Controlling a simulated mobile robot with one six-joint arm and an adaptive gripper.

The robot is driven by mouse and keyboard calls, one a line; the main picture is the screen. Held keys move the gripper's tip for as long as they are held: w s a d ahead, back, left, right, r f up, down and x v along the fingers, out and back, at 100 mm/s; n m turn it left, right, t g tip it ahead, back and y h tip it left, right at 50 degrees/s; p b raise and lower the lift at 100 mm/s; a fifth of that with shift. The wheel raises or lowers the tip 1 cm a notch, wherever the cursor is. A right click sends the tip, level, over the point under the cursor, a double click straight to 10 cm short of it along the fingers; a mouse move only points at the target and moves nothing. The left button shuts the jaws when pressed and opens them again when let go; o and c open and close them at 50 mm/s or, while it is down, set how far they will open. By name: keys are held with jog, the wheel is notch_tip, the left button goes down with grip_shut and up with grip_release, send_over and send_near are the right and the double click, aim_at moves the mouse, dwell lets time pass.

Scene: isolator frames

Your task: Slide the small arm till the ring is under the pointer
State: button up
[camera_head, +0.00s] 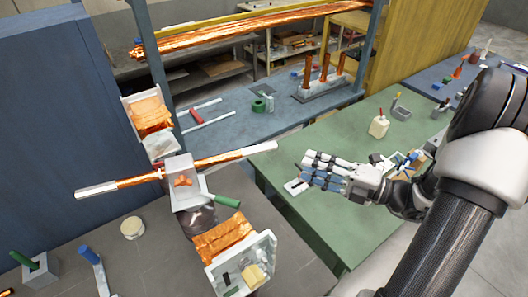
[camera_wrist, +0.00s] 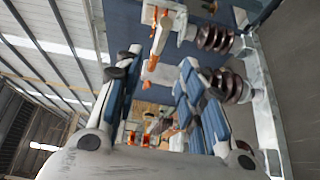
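My gripper (camera_head: 308,170) is over the green bench in the head view, fingers pointing left. In the wrist view its two fingers (camera_wrist: 158,65) stand apart with nothing between them. An isolator unit (camera_head: 185,190) stands left of it, apart, with long copper arms with white ends (camera_head: 135,181) and a short lever with a green grip (camera_head: 227,201). A small white plate with a dark part (camera_head: 297,187) lies on the bench beside my fingertips. I cannot tell which part is the small arm, and I cannot make out the ring or the pointer.
The green bench (camera_head: 345,215) is mostly clear at its front. A cream bottle (camera_head: 379,127) and a grey box (camera_head: 401,112) stand farther back. Copper-lined white boxes (camera_head: 150,115) flank the isolator. Brown ribbed insulators (camera_wrist: 228,86) show in the wrist view.

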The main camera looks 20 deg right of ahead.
aim_at(256, 147)
jog(key=x, duration=1.5)
jog(key=shift+w+a, duration=0.25)
jog(key=shift+w, duration=0.05)
grip_shut()
